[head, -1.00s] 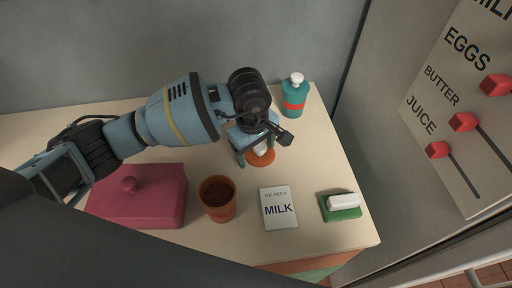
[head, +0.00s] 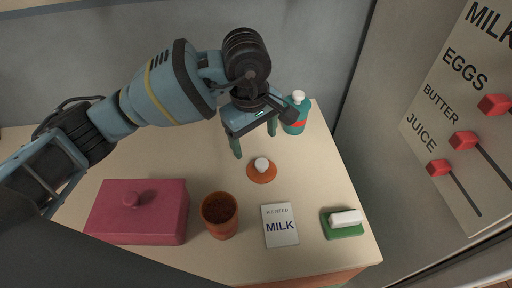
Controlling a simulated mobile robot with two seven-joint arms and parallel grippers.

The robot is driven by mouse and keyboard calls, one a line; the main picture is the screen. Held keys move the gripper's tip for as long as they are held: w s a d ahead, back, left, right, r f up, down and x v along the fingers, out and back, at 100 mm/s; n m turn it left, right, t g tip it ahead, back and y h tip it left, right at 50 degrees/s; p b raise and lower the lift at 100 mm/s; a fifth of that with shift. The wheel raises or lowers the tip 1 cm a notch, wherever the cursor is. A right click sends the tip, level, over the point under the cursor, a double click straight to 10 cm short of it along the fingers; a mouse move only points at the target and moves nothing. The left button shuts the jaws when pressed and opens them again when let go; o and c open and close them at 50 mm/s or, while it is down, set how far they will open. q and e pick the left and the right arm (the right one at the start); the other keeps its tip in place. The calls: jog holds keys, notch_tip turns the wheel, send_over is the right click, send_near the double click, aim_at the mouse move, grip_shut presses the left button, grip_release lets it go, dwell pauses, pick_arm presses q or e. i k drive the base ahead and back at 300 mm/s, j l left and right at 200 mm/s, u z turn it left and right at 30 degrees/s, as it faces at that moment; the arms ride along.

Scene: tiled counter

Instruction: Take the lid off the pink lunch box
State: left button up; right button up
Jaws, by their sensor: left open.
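My right gripper does not show.
An orange-brown pot (head: 220,217) stands just right of the lunch box. A milk note (head: 280,226) and a green sponge holder with a white block (head: 342,225) lie further right. A teal bottle (head: 295,114) stands behind the gripper. A panel with red sliders (head: 463,141) is at the right.

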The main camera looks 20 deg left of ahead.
aim_at(131, 207)
jog(key=k, duration=1)
